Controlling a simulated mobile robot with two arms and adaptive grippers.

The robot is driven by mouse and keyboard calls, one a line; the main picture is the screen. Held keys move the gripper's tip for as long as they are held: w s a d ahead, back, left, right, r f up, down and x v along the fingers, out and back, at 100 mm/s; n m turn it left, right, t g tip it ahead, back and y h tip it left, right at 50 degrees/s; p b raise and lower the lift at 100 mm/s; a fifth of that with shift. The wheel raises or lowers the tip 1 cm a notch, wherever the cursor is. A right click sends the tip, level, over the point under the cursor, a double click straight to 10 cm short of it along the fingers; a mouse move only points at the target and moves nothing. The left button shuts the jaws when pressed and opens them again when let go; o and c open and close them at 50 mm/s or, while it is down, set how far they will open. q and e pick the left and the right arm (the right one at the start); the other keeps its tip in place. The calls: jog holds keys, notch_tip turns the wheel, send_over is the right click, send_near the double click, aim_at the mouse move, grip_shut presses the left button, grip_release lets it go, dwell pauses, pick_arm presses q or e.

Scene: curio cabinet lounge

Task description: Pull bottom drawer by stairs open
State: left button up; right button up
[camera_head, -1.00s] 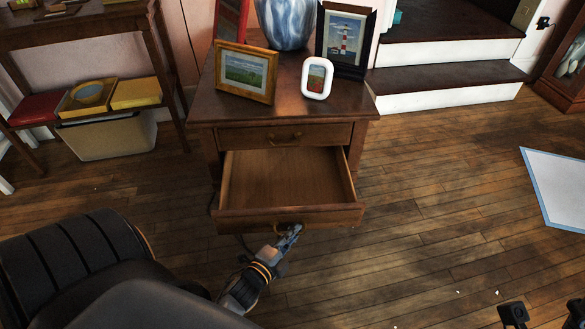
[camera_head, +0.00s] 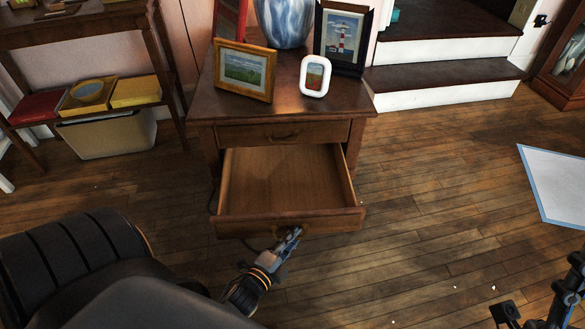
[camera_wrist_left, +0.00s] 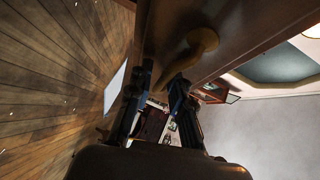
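The small brown wooden side table by the stairs has its bottom drawer (camera_head: 290,180) pulled well out, and the drawer is empty. Its top drawer (camera_head: 265,135) is closed. My left gripper (camera_head: 291,238) is at the front of the bottom drawer, just below its curved handle (camera_head: 287,228). In the left wrist view the handle (camera_wrist_left: 190,52) is in front of the fingertips, beside the drawer front.
Picture frames (camera_head: 245,70) and a blue-white vase (camera_head: 284,22) stand on the table. White-edged stairs (camera_head: 445,95) rise behind right. A console with a bin (camera_head: 108,137) is at left. A blue-edged white panel (camera_head: 560,185) lies right. Floor between is clear.

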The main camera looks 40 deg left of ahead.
pick_arm(q)
jog(key=s+r, duration=0.2)
jog(key=s, duration=0.9)
jog(key=shift+s+d, duration=0.4)
